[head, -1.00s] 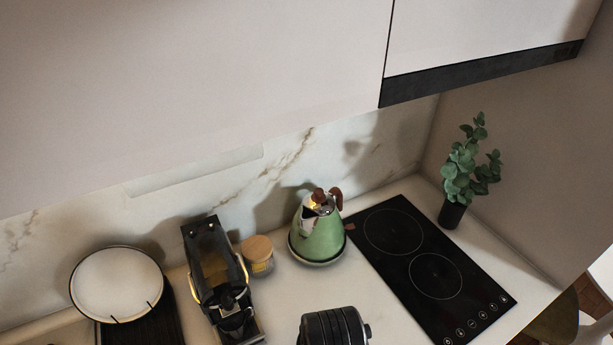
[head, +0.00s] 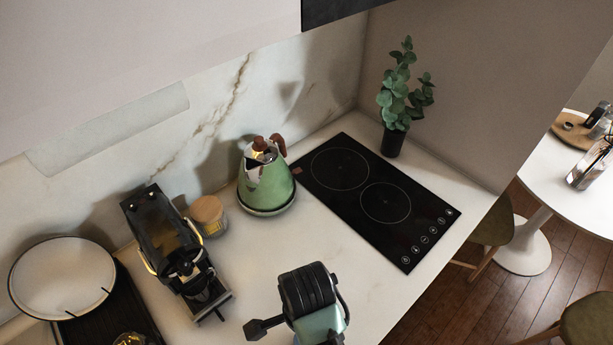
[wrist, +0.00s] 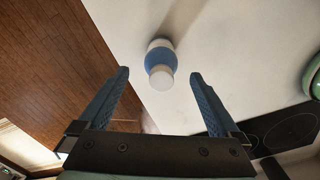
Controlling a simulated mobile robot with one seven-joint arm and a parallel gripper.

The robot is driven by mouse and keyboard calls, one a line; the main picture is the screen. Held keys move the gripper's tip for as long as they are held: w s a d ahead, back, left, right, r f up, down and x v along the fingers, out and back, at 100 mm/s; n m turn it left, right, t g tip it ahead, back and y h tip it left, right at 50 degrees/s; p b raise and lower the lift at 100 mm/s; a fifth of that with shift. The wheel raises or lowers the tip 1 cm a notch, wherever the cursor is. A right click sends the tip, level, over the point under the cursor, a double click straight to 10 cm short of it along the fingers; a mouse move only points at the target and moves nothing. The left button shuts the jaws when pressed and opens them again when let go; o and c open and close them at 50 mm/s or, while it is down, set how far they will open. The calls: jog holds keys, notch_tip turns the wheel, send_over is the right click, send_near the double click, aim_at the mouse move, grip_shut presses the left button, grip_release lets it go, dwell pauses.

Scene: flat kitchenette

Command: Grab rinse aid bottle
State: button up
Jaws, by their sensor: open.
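A small bottle with a white top and a blue band, which I take for the rinse aid bottle (wrist: 160,60), stands on the pale counter in the wrist view. My gripper (wrist: 159,74) is open, with one blue finger on each side of the bottle in the picture. The fingers do not visibly touch it, and I cannot tell how far beyond the tips it is. In the head view my arm rises at the bottom, and I cannot make out the bottle there.
A green kettle (head: 266,183) and a lidded jar (head: 209,215) stand by a coffee machine (head: 172,241) on the counter. A black cooktop (head: 365,205) and a potted plant (head: 393,143) are to the right. A white plate (head: 62,278) is at left. Counter between kettle and my arm is clear.

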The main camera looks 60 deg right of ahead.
jog(key=shift+f+p, duration=0.75)
jog(key=shift+f, duration=1.7)
jog(key=shift+w, duration=0.1)
grip_shut()
